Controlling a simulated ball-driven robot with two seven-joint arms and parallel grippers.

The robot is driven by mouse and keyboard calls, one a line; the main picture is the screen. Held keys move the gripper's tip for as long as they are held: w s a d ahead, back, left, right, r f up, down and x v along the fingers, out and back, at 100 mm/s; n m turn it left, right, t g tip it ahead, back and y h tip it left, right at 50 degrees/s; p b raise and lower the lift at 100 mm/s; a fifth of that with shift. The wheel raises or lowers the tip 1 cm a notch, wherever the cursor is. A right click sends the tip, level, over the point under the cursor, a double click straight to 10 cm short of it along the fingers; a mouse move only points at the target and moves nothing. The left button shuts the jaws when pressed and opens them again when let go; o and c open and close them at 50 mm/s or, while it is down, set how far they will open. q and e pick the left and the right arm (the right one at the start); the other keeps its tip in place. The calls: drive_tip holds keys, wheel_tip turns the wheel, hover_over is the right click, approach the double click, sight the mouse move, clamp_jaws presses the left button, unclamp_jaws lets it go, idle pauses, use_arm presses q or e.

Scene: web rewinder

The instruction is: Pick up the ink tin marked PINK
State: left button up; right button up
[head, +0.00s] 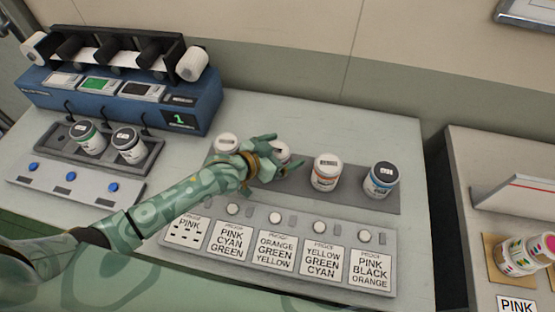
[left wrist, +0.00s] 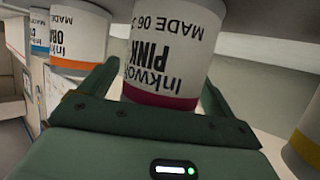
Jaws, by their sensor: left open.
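The PINK ink tin (left wrist: 165,50) is white with a magenta band. It shows upside down in the left wrist view, with "PINK" on its label. It stands between the two fingers of my left gripper (left wrist: 158,85), which is open. I cannot tell whether either finger touches it. In the head view, my left gripper (head: 284,154) is at the second tin (head: 280,148) of the back row and hides most of it. My right gripper is not in view.
An orange-banded tin (head: 326,172) and a blue-banded tin (head: 382,180) stand to the right on a grey strip. Another tin (head: 228,143) stands close on the left. Proof cards, including one marked PINK CYAN GREEN (head: 230,241), lie in front. A blue machine (head: 150,110) is behind left.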

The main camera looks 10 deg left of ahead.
use_arm(q)
drive_tip(key=shift+c, duration=0.3)
drive_tip(key=c, duration=1)
drive_tip(key=shift+r, duration=0.1)
drive_tip(key=c, duration=0.3)
drive_tip(key=shift+r, duration=0.1)
